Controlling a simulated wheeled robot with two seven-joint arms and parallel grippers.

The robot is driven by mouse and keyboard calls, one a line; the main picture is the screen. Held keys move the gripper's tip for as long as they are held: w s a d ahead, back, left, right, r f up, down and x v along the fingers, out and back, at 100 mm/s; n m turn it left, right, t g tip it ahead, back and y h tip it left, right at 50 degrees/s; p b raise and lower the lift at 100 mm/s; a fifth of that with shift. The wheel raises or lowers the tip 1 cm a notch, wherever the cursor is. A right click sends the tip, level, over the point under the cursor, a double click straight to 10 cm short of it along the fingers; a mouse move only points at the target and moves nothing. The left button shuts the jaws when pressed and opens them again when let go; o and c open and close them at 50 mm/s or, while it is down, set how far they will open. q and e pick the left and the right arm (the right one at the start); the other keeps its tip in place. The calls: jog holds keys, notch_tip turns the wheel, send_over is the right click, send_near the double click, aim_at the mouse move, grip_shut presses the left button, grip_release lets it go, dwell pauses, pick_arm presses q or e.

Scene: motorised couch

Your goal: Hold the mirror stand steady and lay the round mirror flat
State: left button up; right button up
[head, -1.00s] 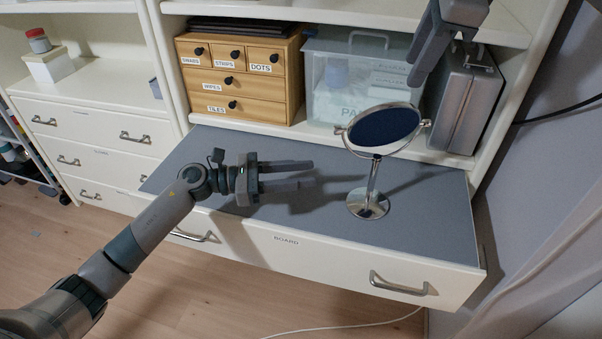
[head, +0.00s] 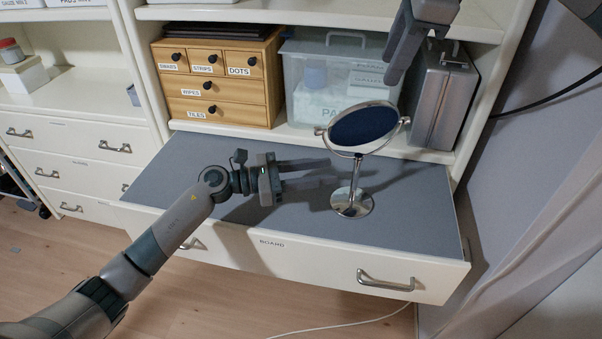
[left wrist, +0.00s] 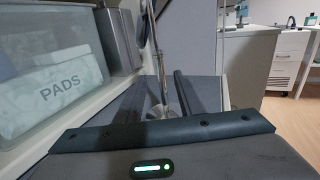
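The round mirror (head: 364,126), a dark disc in a chrome frame, is tilted on its chrome stand (head: 353,190). The stand is upright on the grey board (head: 415,220). My left gripper (head: 334,172) is open and level just left of the stem, fingers pointing at it. In the left wrist view the stem (left wrist: 157,65) and round base (left wrist: 160,111) show beyond and between the open fingers (left wrist: 160,80).
Behind the board stand a wooden drawer box (head: 218,80), a clear plastic bin (head: 325,75) and a silver case (head: 442,105). A shelf (head: 330,22) runs above them. The board's right part is clear.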

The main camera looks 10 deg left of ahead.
aim_at(354, 182)
pick_arm(q)
jog(key=x, duration=0.9)
jog(key=shift+c, duration=1.3)
grip_shut()
